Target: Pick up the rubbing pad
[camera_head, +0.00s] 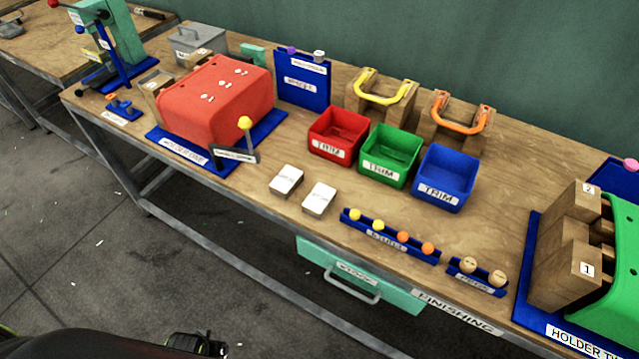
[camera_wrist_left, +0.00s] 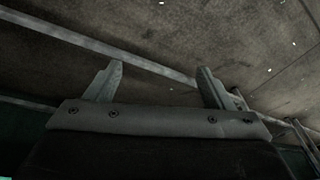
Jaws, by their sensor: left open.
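No label that I can read names a rubbing pad. Two small white-topped blocks, the left one (camera_head: 286,180) and the right one (camera_head: 319,199), lie side by side on the wooden bench in front of the red bin. A small green block (camera_head: 253,54) lies behind the red press; I cannot tell which of these is the pad. My left gripper (camera_wrist_left: 156,78) is open and empty in the left wrist view, with grey floor and a metal rail beyond its fingers. In the head view a dark part of my arm shows at the bottom, away from the bench top. My right gripper is not in view.
Red (camera_head: 336,134), green (camera_head: 390,155) and blue (camera_head: 445,178) bins stand behind the blocks. Blue racks of small balls (camera_head: 390,237) lie to their right. The red press (camera_head: 215,98) with its yellow-knobbed lever stands left. A green drawer (camera_head: 358,277) hangs under the bench's front edge.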

